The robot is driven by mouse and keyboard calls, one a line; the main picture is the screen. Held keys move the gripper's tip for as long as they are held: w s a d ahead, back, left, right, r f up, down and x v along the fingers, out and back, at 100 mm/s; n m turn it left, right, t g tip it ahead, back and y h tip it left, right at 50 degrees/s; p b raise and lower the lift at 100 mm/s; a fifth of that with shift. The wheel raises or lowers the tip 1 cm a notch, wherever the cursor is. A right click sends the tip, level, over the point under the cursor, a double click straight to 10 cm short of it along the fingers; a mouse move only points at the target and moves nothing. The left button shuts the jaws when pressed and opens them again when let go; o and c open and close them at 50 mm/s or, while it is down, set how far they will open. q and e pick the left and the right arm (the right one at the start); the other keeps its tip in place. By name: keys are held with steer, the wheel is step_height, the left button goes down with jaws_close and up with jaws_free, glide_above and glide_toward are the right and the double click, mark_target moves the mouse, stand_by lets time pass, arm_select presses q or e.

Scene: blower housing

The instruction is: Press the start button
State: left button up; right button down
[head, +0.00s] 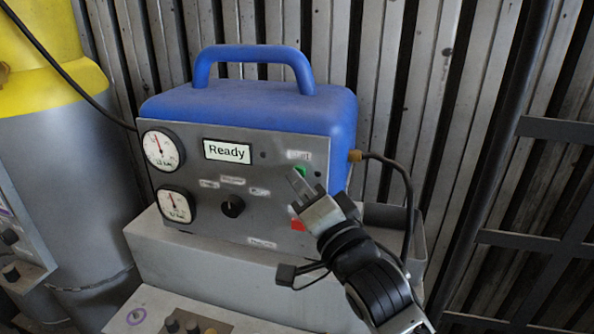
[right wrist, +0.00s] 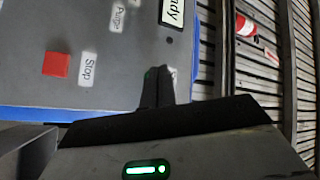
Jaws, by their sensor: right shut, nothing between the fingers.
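The blue blower housing (head: 250,108) has a grey front panel (head: 200,200). The green start button (head: 301,171) sits at the panel's upper right, under a faint label, and is partly covered by my right gripper. My right gripper (head: 296,182) is shut and empty, with its fingertips in front of the panel at the button's lower left edge. I cannot tell whether they touch it. The display (head: 228,152) reads "Ready". My left gripper is not in view.
A red stop button (head: 298,225) lies below my right gripper; it also shows in the right wrist view (right wrist: 56,64). A black knob (head: 231,206) and two gauges are to the left. A cable (head: 404,180) hangs at the right. A yellow-topped cylinder (head: 60,150) stands left.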

stand_by(0.6)
steer(key=shift+s+a+p, duration=0.1)
steer(key=shift+s+p, duration=0.2)
steer(key=shift+s, duration=0.15)
